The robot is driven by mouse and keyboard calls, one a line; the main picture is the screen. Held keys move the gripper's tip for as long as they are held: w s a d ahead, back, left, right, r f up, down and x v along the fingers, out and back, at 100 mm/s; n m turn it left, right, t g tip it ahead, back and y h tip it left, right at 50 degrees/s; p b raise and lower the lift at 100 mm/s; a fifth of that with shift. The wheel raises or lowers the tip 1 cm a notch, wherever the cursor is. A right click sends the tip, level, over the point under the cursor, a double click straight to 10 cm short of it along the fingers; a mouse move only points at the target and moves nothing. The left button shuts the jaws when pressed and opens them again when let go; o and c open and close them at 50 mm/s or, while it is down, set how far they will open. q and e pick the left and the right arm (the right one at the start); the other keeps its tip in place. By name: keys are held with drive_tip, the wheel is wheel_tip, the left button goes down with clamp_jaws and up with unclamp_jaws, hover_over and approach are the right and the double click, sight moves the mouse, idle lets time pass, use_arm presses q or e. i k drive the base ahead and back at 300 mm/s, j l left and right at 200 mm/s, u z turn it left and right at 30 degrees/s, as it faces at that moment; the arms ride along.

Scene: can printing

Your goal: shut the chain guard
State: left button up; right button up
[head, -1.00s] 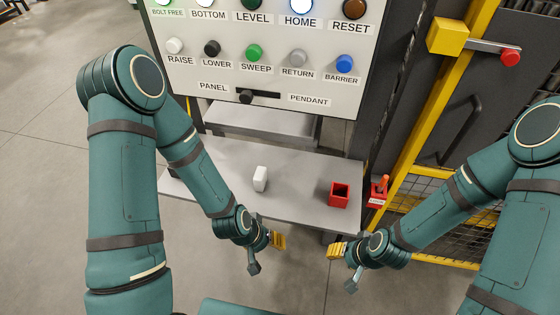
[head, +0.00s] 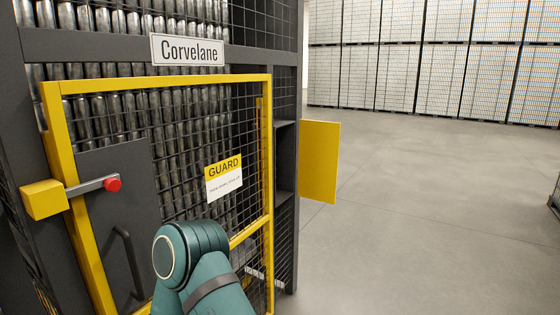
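A yellow-framed mesh guard (head: 267,165) is on the front of the dark machine, with a "GUARD" sign (head: 224,177) on its mesh. A flat yellow panel (head: 319,162) stands out from the machine's right edge, beside a dark recess (head: 285,160). I cannot tell from labels which of these is the chain guard. A grey latch bar (head: 90,186) with a red knob (head: 113,184) runs from a yellow block (head: 43,200) across the left post of the mesh frame. One of my arms rises at the bottom centre; neither gripper shows.
A "Corvelane" plate (head: 187,49) is above the guard, and rows of metal cans (head: 120,110) are behind the mesh. A dark handle (head: 128,262) is at lower left. Open floor (head: 420,220) lies to the right, with tall pallet stacks (head: 430,80) far back.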

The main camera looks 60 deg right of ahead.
sight(318, 141)
drive_tip(key=z, duration=1.85)
drive_tip(key=i+l+u, duration=0.25)
drive_tip(key=i+l, duration=0.3)
drive_tip(key=i+l+u, duration=0.15)
drive_tip(key=i+l, duration=0.15)
drive_tip(key=i+l+u, duration=0.15)
drive_tip(key=l, duration=0.25)
drive_tip(key=i+l+u, duration=0.1)
drive_tip(key=i+l, duration=0.25)
drive_tip(key=i+l+u, duration=0.15)
drive_tip(key=l, duration=0.3)
drive_tip(key=i+l+u, duration=0.1)
drive_tip(key=i+l, duration=0.2)
drive_tip(key=l, duration=0.1)
